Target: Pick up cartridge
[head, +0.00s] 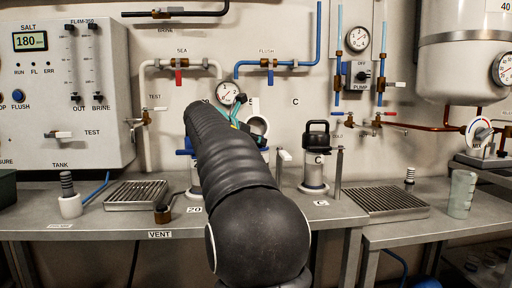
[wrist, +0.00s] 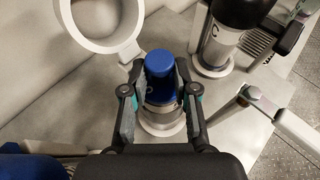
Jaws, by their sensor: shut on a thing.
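In the head view my arm hides most of the gripper and the held cartridge. Another cartridge with a black handled top, marked C (head: 316,158), stands to the right and also shows in the wrist view (wrist: 222,42).
A white ring (wrist: 65,20) sits close to the left of the gripper. A lever with a pale handle (wrist: 290,125) is at the right. Drain grates (head: 137,195) and (head: 388,201), a grey cup (head: 462,194) and a white holder (head: 69,205) are on the bench. Pipes and gauges line the wall.

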